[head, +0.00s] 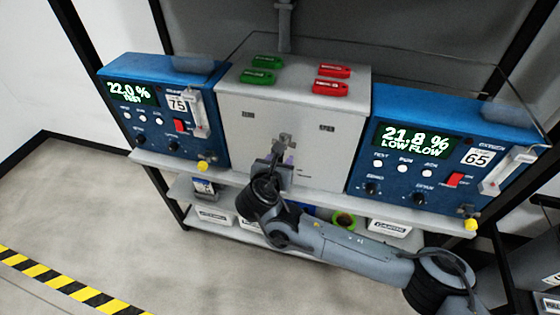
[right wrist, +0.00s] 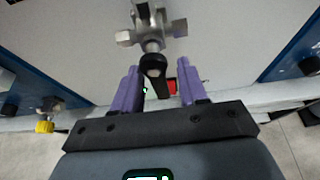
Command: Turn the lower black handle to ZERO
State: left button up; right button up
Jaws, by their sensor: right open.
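The lower black handle (right wrist: 153,66) hangs below a metal valve body (right wrist: 152,35) on the front of the grey cabinet in the right wrist view. The valve (head: 285,143) also shows small in the head view, where the handle is hard to make out. My right gripper (right wrist: 158,78) is open, with its two purple fingers on either side of the handle's lower end. I cannot tell whether either finger touches it. In the head view the right gripper (head: 283,160) is just below the valve, partly hidden by its wrist. My left gripper is in neither view.
Blue analysers (head: 150,110) and (head: 440,160) flank the grey cabinet (head: 290,105); their displays read 22.0 % and 21.8 % LOW FLOW. Green tags (head: 262,70) and red tags (head: 332,78) lie on top. A shelf edge (head: 235,172) runs below; bins stand underneath.

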grip_shut()
jog(key=shift+a+r+m+y+p, duration=0.15)
jog(key=shift+r+m+y+p, duration=0.3)
jog(key=shift+p, duration=0.7)
jog(key=shift+w+a+f+m+p, duration=0.1)
jog(key=shift+a+f+m+p, duration=0.1)
jog(key=shift+m+p, duration=0.4)
jog(key=shift+a+m+t+y, duration=0.2)
jog(key=shift+m+t+y, duration=0.1)
jog(key=shift+m+y, duration=0.15)
grip_release()
jog(key=shift+f, duration=0.1)
